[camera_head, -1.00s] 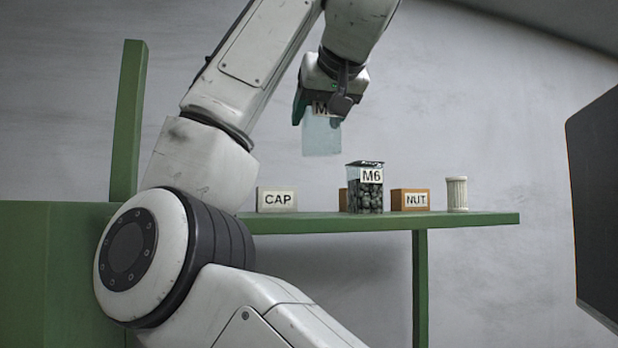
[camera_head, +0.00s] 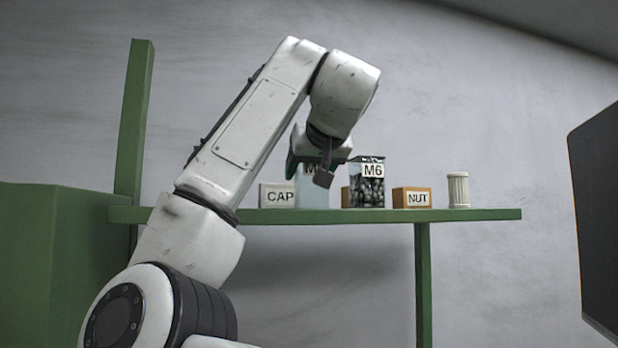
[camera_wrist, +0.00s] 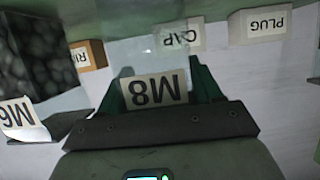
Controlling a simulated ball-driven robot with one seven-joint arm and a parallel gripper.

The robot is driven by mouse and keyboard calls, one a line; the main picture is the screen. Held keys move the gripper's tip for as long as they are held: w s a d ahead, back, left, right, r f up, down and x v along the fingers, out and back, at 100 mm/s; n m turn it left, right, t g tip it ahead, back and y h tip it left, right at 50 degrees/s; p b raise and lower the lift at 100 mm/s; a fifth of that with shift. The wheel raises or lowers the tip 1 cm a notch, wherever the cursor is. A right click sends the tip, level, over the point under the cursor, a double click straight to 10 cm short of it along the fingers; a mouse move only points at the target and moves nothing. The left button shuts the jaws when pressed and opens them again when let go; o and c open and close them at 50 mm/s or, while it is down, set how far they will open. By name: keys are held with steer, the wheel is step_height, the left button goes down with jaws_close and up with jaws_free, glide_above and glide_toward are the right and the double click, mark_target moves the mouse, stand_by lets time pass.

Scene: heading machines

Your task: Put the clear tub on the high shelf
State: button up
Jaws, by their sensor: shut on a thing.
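The clear tub (camera_head: 309,192) has a white M8 label. My gripper (camera_head: 314,160) is shut on it, and its upper part is partly hidden by the gripper. In the wrist view the tub (camera_wrist: 152,90) sits between my two green fingers with its label upside down. The tub is upright at the green high shelf (camera_head: 470,214), its base level with the shelf top, between the CAP box and the M6 tub. I cannot tell whether the base touches the shelf.
A dark-filled M6 tub (camera_head: 367,190) stands close right of the clear tub. The CAP box (camera_head: 276,196) is close left. An orange NUT box (camera_head: 412,198) and a ribbed white cylinder (camera_head: 458,190) stand farther right. The wrist view also shows a PLUG box (camera_wrist: 258,25) and an orange box (camera_wrist: 90,56).

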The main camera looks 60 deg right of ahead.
steer(key=o, duration=1.4)
steer(key=shift+r, duration=0.2)
steer(key=b+v, duration=0.3)
steer(key=v, duration=0.9)
steer(key=shift+f, duration=0.15)
